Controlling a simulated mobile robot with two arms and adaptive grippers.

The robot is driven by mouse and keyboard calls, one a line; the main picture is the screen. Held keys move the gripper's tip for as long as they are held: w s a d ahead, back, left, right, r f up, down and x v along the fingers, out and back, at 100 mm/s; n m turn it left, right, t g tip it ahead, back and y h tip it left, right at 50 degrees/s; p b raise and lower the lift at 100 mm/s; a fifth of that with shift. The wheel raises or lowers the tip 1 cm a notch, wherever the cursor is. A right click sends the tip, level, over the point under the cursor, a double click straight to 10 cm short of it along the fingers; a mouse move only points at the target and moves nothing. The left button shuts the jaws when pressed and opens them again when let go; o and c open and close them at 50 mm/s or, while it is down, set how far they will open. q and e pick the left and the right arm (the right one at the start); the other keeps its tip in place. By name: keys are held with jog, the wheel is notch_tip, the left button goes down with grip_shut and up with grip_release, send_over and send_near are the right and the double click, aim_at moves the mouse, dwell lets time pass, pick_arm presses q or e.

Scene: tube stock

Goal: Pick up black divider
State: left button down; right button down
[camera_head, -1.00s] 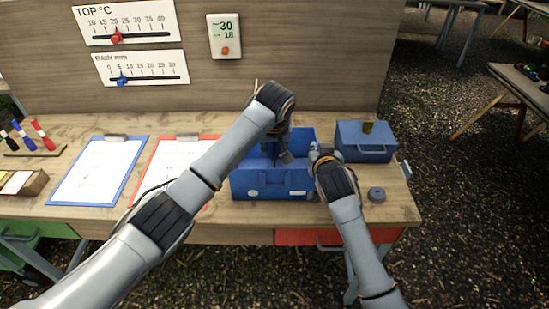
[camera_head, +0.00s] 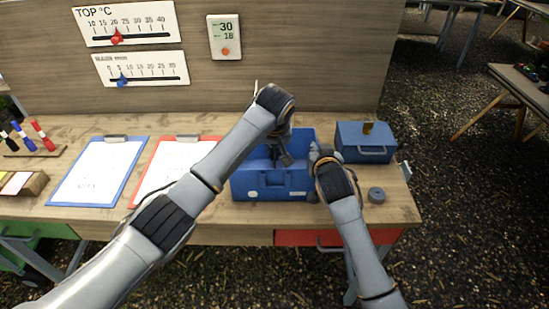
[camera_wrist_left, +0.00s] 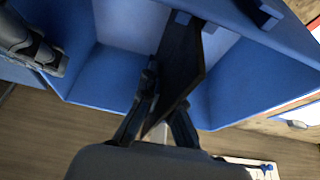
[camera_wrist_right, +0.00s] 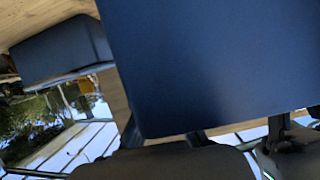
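The black divider (camera_wrist_left: 178,72) stands inside the blue open box (camera_wrist_left: 105,75) in the left wrist view, running from near the far wall towards me. My left gripper (camera_wrist_left: 165,100) has a finger on each side of the divider and appears shut on its near end; the right finger is partly hidden behind it. In the head view, my left gripper (camera_head: 280,150) is inside the blue box (camera_head: 270,183), largely covered by my arm. My right gripper (camera_head: 318,157) is at the box's right wall. In the right wrist view, a blue surface hides much of its fingers.
A closed blue case (camera_head: 365,142) stands right of the box, with a grey round piece (camera_head: 376,194) in front. Blue (camera_head: 98,172) and red (camera_head: 180,165) clipboards lie to the left. A wooden panel (camera_head: 290,60) rises behind the table.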

pick_arm(q)
jog(key=shift+r, duration=0.15)
notch_tip(320, 180, up, 18)
dwell(0.4)
jog(key=shift+r, duration=0.1)
pick_arm(e)
jog(key=c, duration=1.4)
grip_release()
jog(key=shift+c, duration=0.2)
jog(key=shift+s, duration=0.1)
